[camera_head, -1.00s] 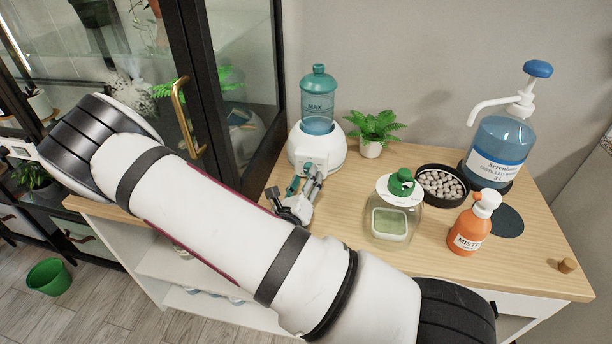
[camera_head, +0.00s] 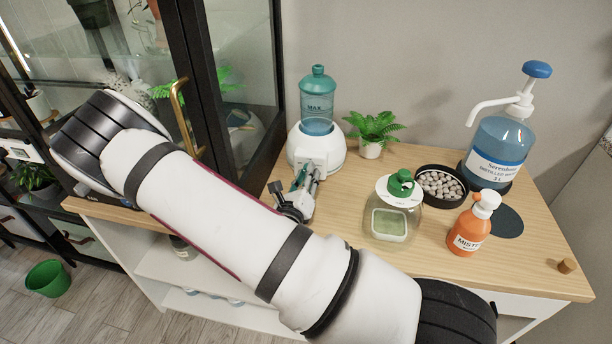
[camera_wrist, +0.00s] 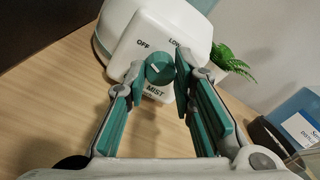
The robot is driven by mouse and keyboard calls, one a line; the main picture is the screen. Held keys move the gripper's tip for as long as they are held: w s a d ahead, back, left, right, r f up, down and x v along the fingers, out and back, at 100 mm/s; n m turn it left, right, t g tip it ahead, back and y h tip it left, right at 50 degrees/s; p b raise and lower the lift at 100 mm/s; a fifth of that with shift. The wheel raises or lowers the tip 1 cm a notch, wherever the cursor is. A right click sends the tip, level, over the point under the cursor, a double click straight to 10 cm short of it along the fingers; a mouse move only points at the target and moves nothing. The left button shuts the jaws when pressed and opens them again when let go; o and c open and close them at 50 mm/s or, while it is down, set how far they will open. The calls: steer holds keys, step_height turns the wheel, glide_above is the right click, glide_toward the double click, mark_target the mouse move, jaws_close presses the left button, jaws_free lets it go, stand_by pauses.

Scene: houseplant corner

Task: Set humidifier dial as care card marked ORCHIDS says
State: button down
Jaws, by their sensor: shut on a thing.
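The white humidifier (camera_head: 331,153) with its teal water tank (camera_head: 318,92) stands at the back left of the wooden tabletop. In the wrist view its teal dial (camera_wrist: 159,67) sits on a white panel (camera_wrist: 150,38) marked OFF, MIST and a partly covered word starting LOW. A pale pointer line shows on the dial; its exact setting is hard to tell. My gripper (camera_wrist: 160,74) has its fingers on both sides of the dial, shut on it. In the head view my gripper (camera_head: 301,188) is at the humidifier's front. I cannot make out a card reading ORCHIDS.
A small fern (camera_head: 372,132) stands right of the humidifier. A green-capped glass jar (camera_head: 393,215), a bowl of pebbles (camera_head: 440,186), an orange mister (camera_head: 467,232) and a large water dispenser (camera_head: 500,150) fill the right side. A glass cabinet (camera_head: 235,60) stands close on the left.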

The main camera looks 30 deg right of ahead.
steer(key=shift+m+p, duration=0.3)
steer(key=shift+p, duration=0.05)
steer(key=m+p, duration=0.2)
steer(key=p, duration=0.1)
steer(key=shift+s+r+m, duration=0.1)
steer(key=shift+r+m, duration=0.1)
steer(key=shift+m, duration=0.2)
steer(key=m+p, duration=0.3)
steer(key=shift+m, duration=0.3)
steer(key=m+p, duration=0.3)
steer(key=shift+y, duration=0.3)
steer(key=shift+f+m+p, duration=0.1)
steer(key=shift+m+p, duration=1.3)
steer(key=shift+m, duration=0.2)
steer(key=c, duration=1.3)
jaws_free()
steer(key=shift+c, duration=0.2)
